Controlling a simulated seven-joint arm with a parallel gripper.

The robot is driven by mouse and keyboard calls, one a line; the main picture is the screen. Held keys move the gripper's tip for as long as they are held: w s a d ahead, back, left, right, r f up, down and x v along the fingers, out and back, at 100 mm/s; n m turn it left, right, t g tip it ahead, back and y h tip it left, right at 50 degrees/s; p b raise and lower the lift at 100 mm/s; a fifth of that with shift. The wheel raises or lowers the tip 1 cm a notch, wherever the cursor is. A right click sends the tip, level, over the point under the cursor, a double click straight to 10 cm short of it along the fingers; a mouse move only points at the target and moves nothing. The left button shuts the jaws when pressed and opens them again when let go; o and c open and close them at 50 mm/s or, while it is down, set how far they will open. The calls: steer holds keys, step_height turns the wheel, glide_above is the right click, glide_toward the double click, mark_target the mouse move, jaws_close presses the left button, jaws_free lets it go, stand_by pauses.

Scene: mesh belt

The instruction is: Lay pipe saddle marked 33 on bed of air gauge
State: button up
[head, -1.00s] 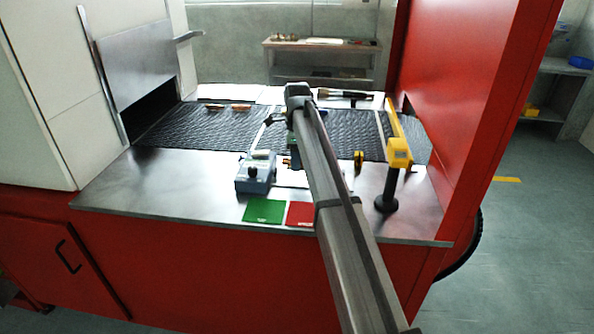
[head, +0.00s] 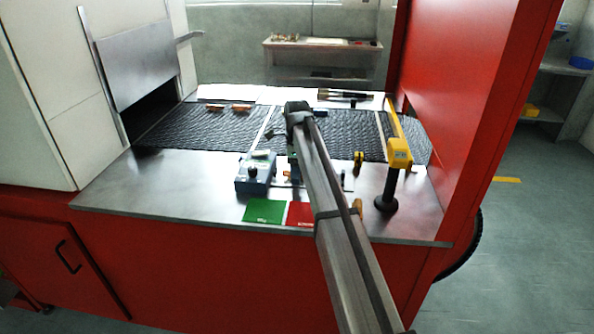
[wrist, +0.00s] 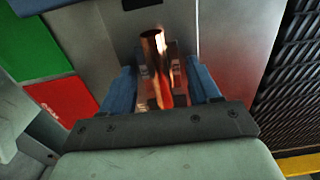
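A copper pipe saddle (wrist: 154,55) shows between the blue fingers of my gripper (wrist: 162,85) in the wrist view. The grey inner pads sit close on both sides of it, and the gripper looks shut on it. No number is readable on it. In the head view my gripper (head: 293,155) is low over the front steel ledge, just right of the blue-grey air gauge (head: 253,175) with its dark knob. My arm hides most of the gauge's bed and the saddle there. I cannot tell whether the saddle touches anything below.
A green card (head: 263,211) and a red card (head: 300,214) lie at the ledge's front. The ledge's left part is clear.

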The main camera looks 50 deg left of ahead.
steer(key=shift+o, duration=1)
steer(key=shift+r, duration=0.15)
step_height(320, 180, up, 12)
